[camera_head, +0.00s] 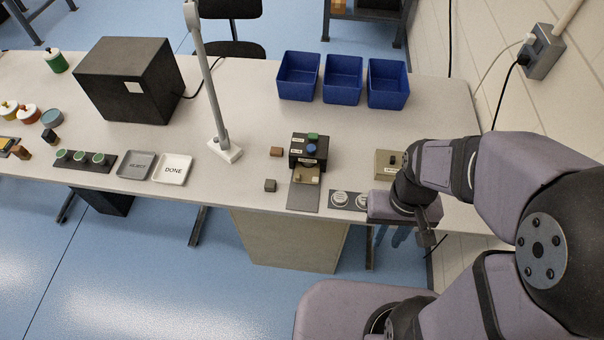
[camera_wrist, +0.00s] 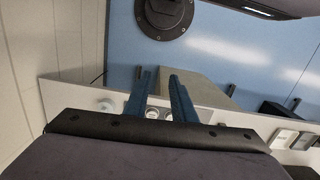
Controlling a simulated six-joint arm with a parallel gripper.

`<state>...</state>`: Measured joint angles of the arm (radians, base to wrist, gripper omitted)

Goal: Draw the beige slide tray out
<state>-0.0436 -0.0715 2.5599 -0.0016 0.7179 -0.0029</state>
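The beige slide tray (camera_head: 307,174) sits low at the front of a black press (camera_head: 296,153) on the table. A dark grey plate (camera_head: 303,199) lies under and in front of the tray. My gripper (camera_head: 391,238) is to the right of the tray, past the table's front edge, and touches nothing I can see. Its two blue fingers show apart and empty in the wrist view (camera_wrist: 159,78). The tray cannot be made out in the wrist view.
A panel with round white knobs (camera_head: 340,197) lies right of the plate. A beige box (camera_head: 385,161) stands beyond it, partly behind my arm. Small brown (camera_head: 277,151) and dark (camera_head: 270,185) blocks lie left of the press. A lamp stand (camera_head: 224,150) and blue bins (camera_head: 342,82) stand farther off.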

